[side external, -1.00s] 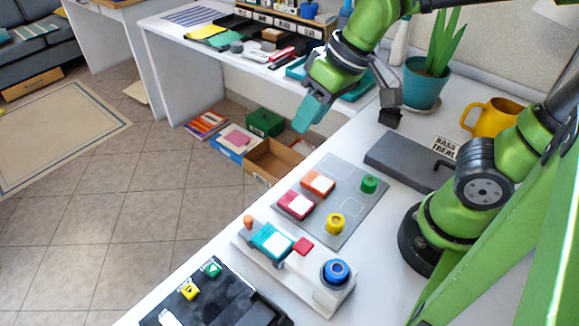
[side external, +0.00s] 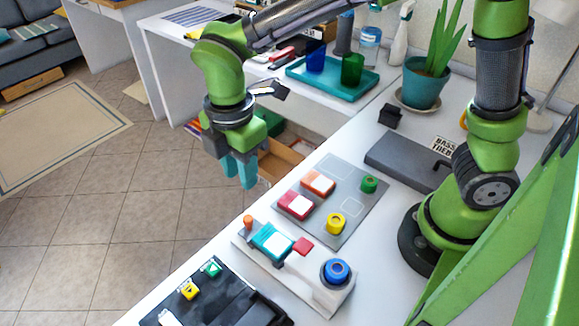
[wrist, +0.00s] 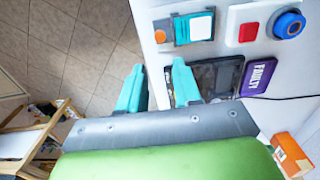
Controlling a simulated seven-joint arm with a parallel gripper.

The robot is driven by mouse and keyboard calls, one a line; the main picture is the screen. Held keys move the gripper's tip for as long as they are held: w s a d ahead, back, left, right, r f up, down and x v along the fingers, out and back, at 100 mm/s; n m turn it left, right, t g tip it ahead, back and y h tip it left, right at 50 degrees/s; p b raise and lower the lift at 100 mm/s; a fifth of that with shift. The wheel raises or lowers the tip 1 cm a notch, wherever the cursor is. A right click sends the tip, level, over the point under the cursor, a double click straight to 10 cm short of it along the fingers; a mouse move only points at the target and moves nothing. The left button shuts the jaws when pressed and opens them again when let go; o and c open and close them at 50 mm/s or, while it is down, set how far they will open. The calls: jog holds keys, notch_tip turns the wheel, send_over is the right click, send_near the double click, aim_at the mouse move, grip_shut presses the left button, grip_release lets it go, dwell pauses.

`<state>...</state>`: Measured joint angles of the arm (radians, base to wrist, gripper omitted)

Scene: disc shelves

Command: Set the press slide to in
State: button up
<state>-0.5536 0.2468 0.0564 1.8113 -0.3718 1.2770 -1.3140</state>
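A white press base (side external: 318,294) stands near the front edge of the white table. It carries an orange knob (side external: 248,222), a teal block with a white top (side external: 271,242), a red button (side external: 303,246) and a blue round knob (side external: 337,271). In the wrist view, the orange knob (wrist: 160,36) is beside the teal block (wrist: 195,27), toward the table edge. I cannot tell which part is the slide. My gripper (side external: 239,180) points down beyond the table edge, above and behind the orange knob, touching nothing. Its teal fingers (wrist: 158,72) are apart and empty.
A grey panel (side external: 368,222) behind the press base holds crimson and orange blocks and yellow and green knobs. A black box (side external: 232,290) with green and yellow buttons is in front. A purple "FAULTY" sign (wrist: 260,76) lies near it in the wrist view.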

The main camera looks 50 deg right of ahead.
aim_at(248, 218)
notch_tip(248, 218, down, 12)
jog(key=shift+f, duration=0.15)
dwell(0.3)
grip_shut()
